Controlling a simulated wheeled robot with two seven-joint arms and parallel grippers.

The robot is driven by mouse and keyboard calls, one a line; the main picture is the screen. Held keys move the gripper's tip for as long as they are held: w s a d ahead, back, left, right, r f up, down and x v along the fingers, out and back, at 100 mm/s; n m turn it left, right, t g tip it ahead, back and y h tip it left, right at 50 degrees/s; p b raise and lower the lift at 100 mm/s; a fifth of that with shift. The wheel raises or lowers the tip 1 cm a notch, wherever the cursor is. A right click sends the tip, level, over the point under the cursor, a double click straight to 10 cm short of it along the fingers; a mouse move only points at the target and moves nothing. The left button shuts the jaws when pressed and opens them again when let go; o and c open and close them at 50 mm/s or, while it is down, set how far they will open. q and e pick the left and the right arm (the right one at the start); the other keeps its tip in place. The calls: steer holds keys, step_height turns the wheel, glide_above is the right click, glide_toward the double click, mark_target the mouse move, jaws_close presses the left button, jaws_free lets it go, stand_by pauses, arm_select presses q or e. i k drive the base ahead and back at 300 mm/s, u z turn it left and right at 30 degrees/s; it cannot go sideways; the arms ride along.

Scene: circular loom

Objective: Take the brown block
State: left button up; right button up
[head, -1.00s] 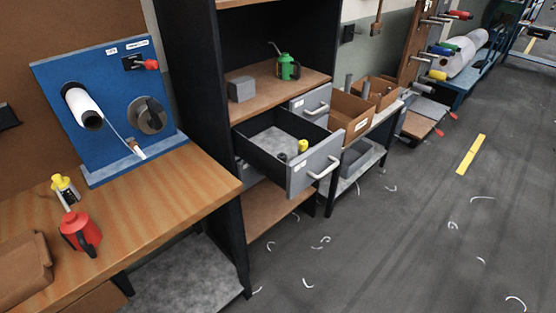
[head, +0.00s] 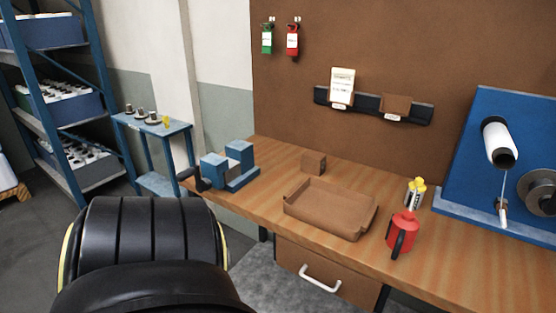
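The brown block (head: 314,163) is a small brown cube on the wooden workbench (head: 460,272). It stands near the back board, behind the brown tray (head: 330,207) and to the right of the blue vise. Nothing touches it. Part of my own arm, black and rounded, fills the lower left of the head view. Neither gripper's fingers show in the head view.
A blue vise (head: 238,160) stands at the bench's left end. A red can (head: 402,232) and a yellow-topped bottle (head: 414,192) stand right of the tray. A blue winder panel (head: 505,150) is at right. A drawer (head: 325,275) is shut under the bench.

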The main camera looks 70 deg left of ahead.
mark_target(311, 162)
steer(key=u, duration=1.85)
